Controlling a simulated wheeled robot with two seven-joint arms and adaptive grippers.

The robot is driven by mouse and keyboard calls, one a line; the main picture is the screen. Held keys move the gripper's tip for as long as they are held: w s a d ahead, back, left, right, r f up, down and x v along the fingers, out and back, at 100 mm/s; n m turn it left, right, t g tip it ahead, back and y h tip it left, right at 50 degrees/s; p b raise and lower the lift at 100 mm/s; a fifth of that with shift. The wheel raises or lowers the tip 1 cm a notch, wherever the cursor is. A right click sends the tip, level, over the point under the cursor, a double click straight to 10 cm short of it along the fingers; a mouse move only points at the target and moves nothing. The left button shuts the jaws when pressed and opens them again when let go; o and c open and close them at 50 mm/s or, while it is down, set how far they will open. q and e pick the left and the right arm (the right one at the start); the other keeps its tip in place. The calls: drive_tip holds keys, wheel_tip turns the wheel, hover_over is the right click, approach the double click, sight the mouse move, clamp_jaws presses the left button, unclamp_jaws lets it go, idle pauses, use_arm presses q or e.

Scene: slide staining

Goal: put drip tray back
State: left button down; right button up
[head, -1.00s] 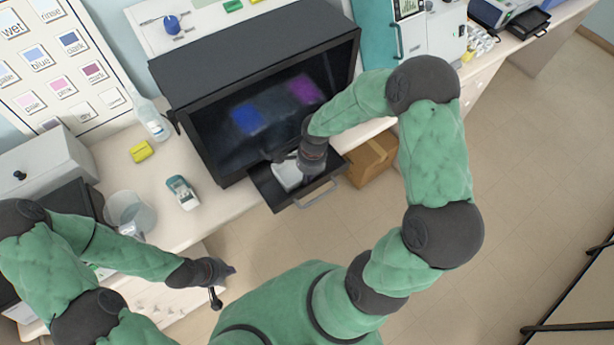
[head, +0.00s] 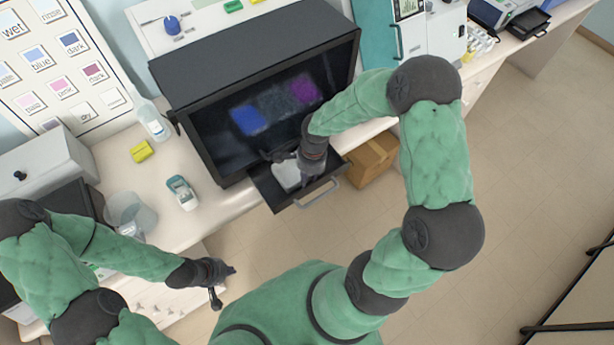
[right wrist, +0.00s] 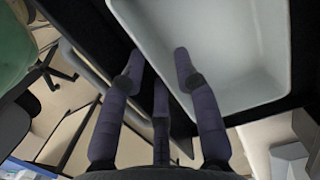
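The white drip tray (head: 287,177) sits in the pulled-out black drawer (head: 272,198) of the dark cabinet. It fills the upper right of the right wrist view (right wrist: 235,45). My right gripper (head: 285,160) is at the tray, and its hand hides the tray's right part. In the right wrist view my right gripper's fingers (right wrist: 155,72) are spread. One finger shows over the tray's inside and another outside its rim; I cannot tell whether they touch it. My left gripper (head: 224,280) hangs away from the drawer at lower left; its opening is unclear.
The dark cabinet (head: 250,60) has a glossy front with blue, grey and purple patches. The drawer's handle (head: 318,193) sticks out over the floor. A cardboard box (head: 372,160) stands to its right. A bottle (head: 152,120), a yellow block (head: 142,151) and a beaker (head: 130,212) stand left.

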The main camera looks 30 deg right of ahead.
wheel_tip(320, 180, up, 12)
drive_tip(key=d+p, duration=0.1)
drive_tip(key=shift+d+f, duration=0.2)
drive_tip(key=shift+f, duration=0.05)
idle(1.0)
